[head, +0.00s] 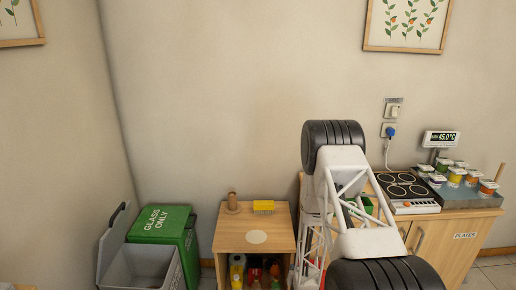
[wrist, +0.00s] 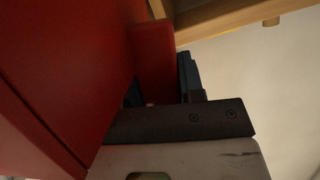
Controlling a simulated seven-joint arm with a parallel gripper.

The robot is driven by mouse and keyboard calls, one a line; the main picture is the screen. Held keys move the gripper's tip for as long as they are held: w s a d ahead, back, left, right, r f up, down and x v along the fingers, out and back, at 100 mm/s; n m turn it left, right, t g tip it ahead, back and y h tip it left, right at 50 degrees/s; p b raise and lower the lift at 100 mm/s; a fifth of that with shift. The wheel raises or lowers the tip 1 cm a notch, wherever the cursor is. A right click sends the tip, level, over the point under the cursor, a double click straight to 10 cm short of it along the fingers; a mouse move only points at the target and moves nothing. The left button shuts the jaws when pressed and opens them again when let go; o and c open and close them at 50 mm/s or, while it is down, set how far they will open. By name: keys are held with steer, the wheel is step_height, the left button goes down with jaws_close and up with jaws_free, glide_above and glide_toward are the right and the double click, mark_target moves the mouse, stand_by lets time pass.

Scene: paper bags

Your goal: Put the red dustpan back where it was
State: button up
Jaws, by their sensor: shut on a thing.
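The red dustpan (wrist: 55,75) fills the left of the wrist view as a broad, close red surface, with a narrower red part (wrist: 155,60) at the middle. My gripper (wrist: 160,92) is shut on that narrower part. One dark finger shows on its right; the other is mostly hidden behind the red. In the head view my arm blocks the gripper, and only a sliver of red shows beside the arm, too small to identify.
A wooden edge (wrist: 225,18) lies close above in the wrist view. In the head view, a wooden cabinet (head: 225,235) with bottles inside stands left of my arm, beside a green glass bin (head: 160,224) and grey bin (head: 140,262). A counter with a hotplate (head: 405,190) is at right.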

steer(key=shift+w+d+f, duration=0.1)
steer(key=shift+d+f, duration=0.55)
steer(key=shift+f, duration=0.05)
